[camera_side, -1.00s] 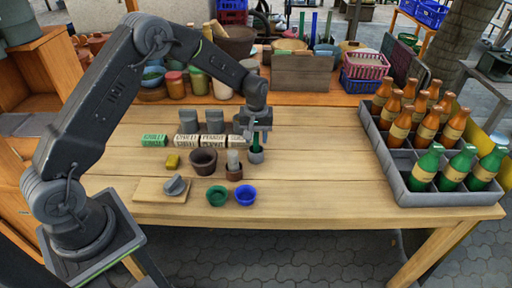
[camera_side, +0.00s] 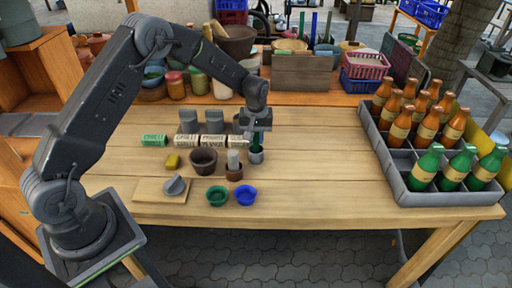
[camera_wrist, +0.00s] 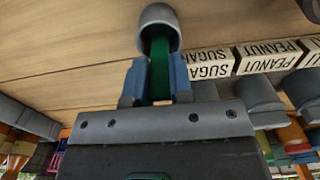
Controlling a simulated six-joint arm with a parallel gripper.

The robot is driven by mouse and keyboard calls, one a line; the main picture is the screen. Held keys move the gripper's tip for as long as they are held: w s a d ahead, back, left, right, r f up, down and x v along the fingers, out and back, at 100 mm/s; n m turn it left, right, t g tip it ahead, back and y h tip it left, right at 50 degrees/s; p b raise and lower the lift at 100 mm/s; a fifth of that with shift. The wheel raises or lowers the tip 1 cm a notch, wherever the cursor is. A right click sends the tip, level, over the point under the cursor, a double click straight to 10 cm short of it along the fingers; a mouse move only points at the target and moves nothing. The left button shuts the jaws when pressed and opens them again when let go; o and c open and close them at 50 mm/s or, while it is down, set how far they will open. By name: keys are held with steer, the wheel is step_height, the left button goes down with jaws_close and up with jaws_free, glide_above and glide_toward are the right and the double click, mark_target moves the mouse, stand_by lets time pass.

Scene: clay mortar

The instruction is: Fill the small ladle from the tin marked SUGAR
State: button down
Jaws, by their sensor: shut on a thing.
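My gripper (camera_side: 258,132) is shut on a green handle (camera_wrist: 160,72), with its blue fingers on either side of it in the wrist view. The handle's far end is inside a small grey cup (camera_wrist: 157,22), which also stands on the table in the side view (camera_side: 256,157). I cannot tell whether this cup is a holder or the ladle's bowl. The SUGAR label block (camera_wrist: 208,64) lies beside my fingers in the wrist view. A grey tin (camera_wrist: 203,91) behind it is partly hidden by my gripper. I cannot see into the tin.
The PEANUT block (camera_wrist: 266,56) and more grey tins (camera_side: 188,121) stand to the left of my gripper in the side view. A brown mortar (camera_side: 203,160), a brown pot (camera_side: 234,174), a green bowl (camera_side: 217,196) and a blue bowl (camera_side: 246,195) are nearby. A bottle crate (camera_side: 408,190) stands right.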

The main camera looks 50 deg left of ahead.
steer(key=shift+r, duration=3.5)
steer(key=w+a+r+t, duration=0.1)
steer(key=w+a+r, duration=0.15)
steer(key=a, duration=0.45)
steer(key=w+a+r, duration=0.2)
steer(key=a+r, duration=0.1)
steer(key=a, duration=0.3)
steer(key=shift+w+a+f, duration=0.1)
steer(key=shift+f, duration=4.15)
steer(key=shift+f, duration=0.1)
steer(key=shift+f, duration=0.3)
step_height(320, 180, up, 7)
steer(key=shift+f, duration=0.2)
